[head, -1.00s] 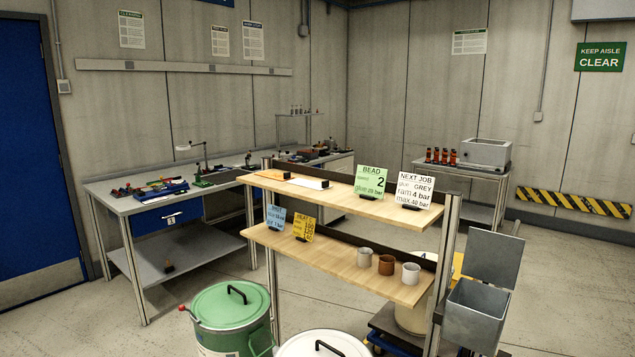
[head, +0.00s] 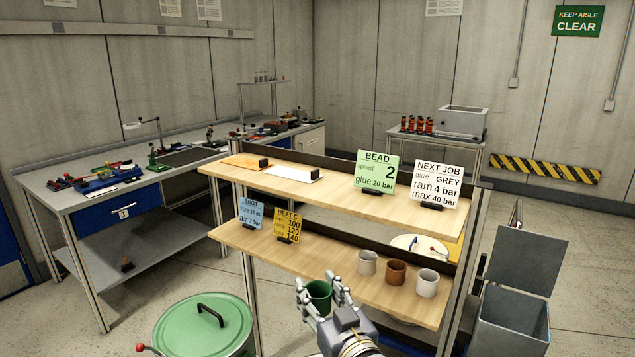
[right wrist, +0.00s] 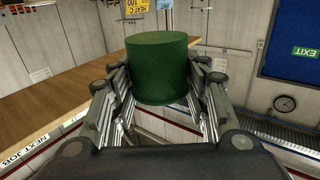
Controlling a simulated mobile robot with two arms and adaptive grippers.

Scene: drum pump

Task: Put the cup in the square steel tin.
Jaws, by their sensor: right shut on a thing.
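My right gripper (head: 325,299) is shut on a green cup (head: 319,294) at the front edge of the lower wooden shelf. In the right wrist view the green cup (right wrist: 158,68) sits between the two fingers of my right gripper (right wrist: 160,88). The square steel tin (head: 509,322) hangs at the right end of the shelf unit, with its lid (head: 529,261) standing open. The gripper and cup are to the left of the tin, clearly apart from it. The bottom of the tin is hidden. My left gripper is not in view.
A grey cup (head: 367,263), a brown cup (head: 396,272) and a white cup (head: 427,283) stand on the lower shelf (head: 330,262). A shelf post (head: 463,270) stands between them and the tin. A green-lidded drum (head: 203,329) is at the lower left.

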